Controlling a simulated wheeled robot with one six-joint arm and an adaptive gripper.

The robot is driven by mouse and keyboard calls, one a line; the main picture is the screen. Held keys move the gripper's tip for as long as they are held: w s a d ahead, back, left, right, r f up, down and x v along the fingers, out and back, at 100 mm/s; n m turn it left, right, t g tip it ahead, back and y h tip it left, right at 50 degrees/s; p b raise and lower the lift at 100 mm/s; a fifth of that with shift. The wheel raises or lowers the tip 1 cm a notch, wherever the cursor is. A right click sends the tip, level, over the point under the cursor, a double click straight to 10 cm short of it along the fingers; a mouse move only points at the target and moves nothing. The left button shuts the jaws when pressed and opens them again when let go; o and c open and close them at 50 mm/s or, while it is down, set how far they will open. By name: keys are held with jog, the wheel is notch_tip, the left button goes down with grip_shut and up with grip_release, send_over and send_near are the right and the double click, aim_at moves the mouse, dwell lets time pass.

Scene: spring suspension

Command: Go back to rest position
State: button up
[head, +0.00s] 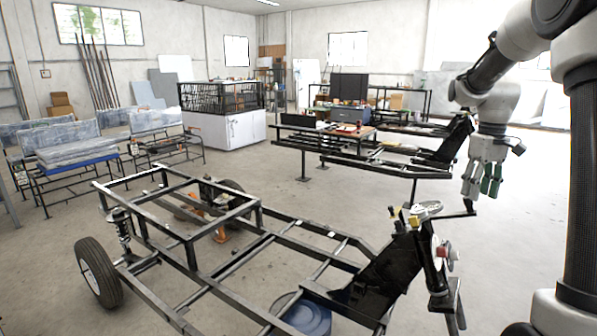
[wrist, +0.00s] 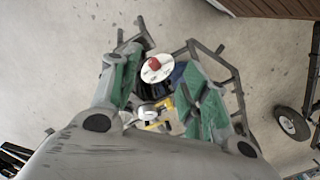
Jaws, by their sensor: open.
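My gripper (head: 482,182) hangs at the right of the head view, fingers pointing down, open and with nothing between them. In the wrist view my gripper (wrist: 163,85) shows its two green-padded fingers spread apart. Below and between them is a white disc with a red knob (wrist: 154,64), at the end of a black frame. In the head view, the red knob (head: 446,253) is on the frame's upright, lower than my gripper and apart from it.
A black wheeled frame (head: 190,240) fills the lower left, with a wheel (head: 98,272) and a blue drum (head: 301,314). A second frame (head: 345,150) and a white cabinet (head: 232,131) stand behind. Bare floor (head: 530,215) lies right of the frames.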

jog(key=s+a+r+t, duration=0.1)
jog(key=s+a, duration=0.2)
jog(key=s, duration=0.6)
jog(key=s+a+r+m+t, duration=0.1)
jog(key=s+a, duration=0.3)
jog(key=s, duration=0.5)
jog(key=s+a+r+m+t, duration=0.1)
jog(key=s+a+r+t, duration=0.1)
jog(key=s, duration=0.6)
jog(key=shift+s+a+r+t, duration=0.3)
jog(key=shift+s+a+t, duration=0.15)
jog(key=shift+a, duration=0.4)
jog(key=shift+c, duration=0.3)
